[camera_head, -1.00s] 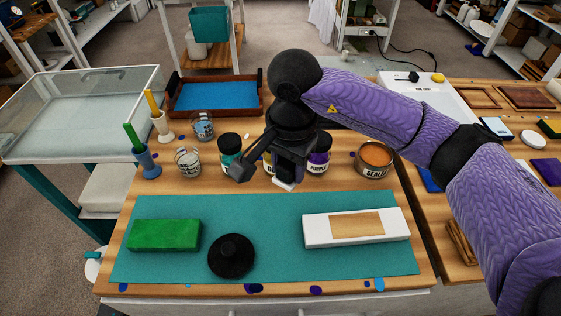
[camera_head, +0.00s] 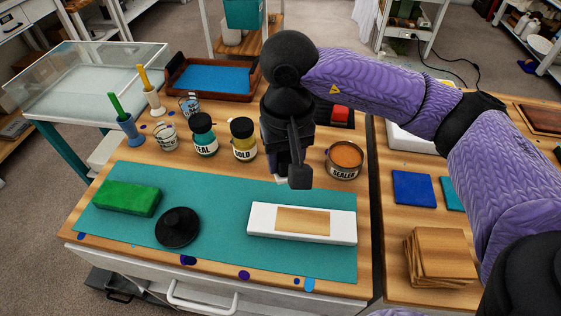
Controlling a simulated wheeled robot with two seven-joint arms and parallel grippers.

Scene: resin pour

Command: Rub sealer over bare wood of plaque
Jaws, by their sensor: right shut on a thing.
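The plaque (camera_head: 258,220) lies on the teal mat, a white slab with a bare wood rectangle (camera_head: 303,220) on its top. The open sealer tin (camera_head: 344,160) with amber contents stands behind it to the right, on the wooden bench. My right gripper (camera_head: 286,178) hangs above the back edge of the mat, left of the tin and behind the plaque. It is shut on a small white thing, mostly hidden by the fingers; only a sliver shows, apart from the plaque. My left gripper is not in view.
Teal (camera_head: 204,135) and gold (camera_head: 243,139) jars stand left of my gripper. Wood tiles (camera_head: 441,256) are stacked at right.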

